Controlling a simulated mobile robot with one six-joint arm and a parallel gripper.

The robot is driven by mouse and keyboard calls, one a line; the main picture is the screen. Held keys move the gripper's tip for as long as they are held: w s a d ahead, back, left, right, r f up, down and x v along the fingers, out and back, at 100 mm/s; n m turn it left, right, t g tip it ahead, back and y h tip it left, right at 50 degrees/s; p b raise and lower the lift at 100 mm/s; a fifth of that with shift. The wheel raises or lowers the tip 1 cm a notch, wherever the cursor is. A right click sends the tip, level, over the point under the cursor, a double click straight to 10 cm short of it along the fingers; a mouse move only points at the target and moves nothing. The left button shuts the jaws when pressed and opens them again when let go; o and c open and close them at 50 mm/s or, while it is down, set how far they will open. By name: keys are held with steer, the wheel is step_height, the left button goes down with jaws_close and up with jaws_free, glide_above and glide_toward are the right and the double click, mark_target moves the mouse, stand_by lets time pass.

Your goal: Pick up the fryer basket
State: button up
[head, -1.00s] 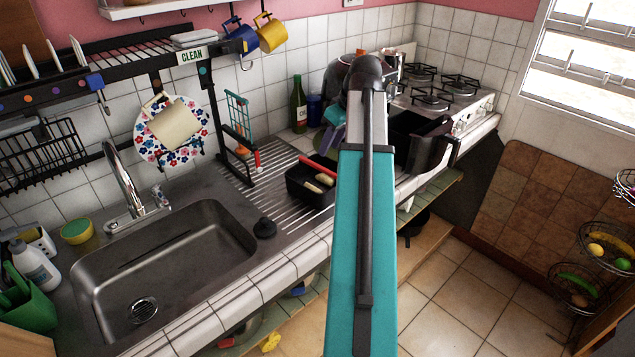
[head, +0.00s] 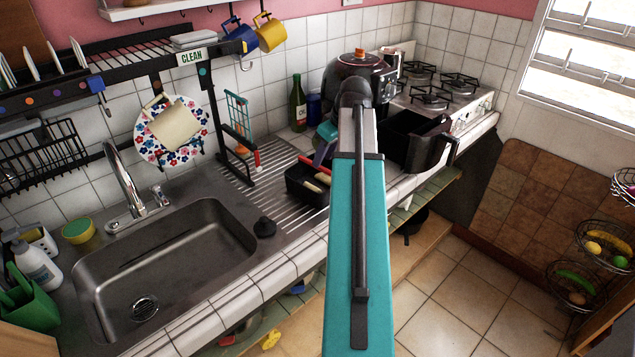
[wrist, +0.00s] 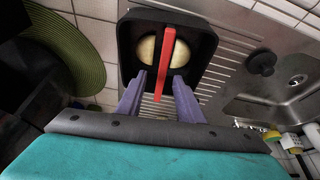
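The fryer basket (head: 300,187) is a small black square container with pale yellow pieces in it. It sits on the ribbed steel drainboard, right of the sink. In the wrist view the basket (wrist: 126,48) is at top centre, with its red handle (wrist: 166,62) reaching toward me. My gripper (wrist: 159,78) is open, with one purple finger on each side of the handle and gaps showing. In the head view my gripper (head: 325,150) is small, just beyond the basket and partly hidden by my arm.
A larger black open drawer with a handle (head: 408,140) stands on the counter to the right, near a black fryer body (head: 352,70). A green round mat (wrist: 75,50) is left in the wrist view. A drain plug (head: 265,227) lies beside the sink (head: 190,255). A green bottle (head: 298,103) stands behind.

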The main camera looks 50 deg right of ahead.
steer(key=shift+p+x, duration=0.8)
steer(key=shift+x, duration=1.8)
steer(key=shift+a+f, duration=0.15)
steer(key=shift+f, duration=0.05)
steer(key=shift+c, duration=0.3)
jaws_close()
steer(key=shift+w, duration=0.1)
stand_by(0.5)
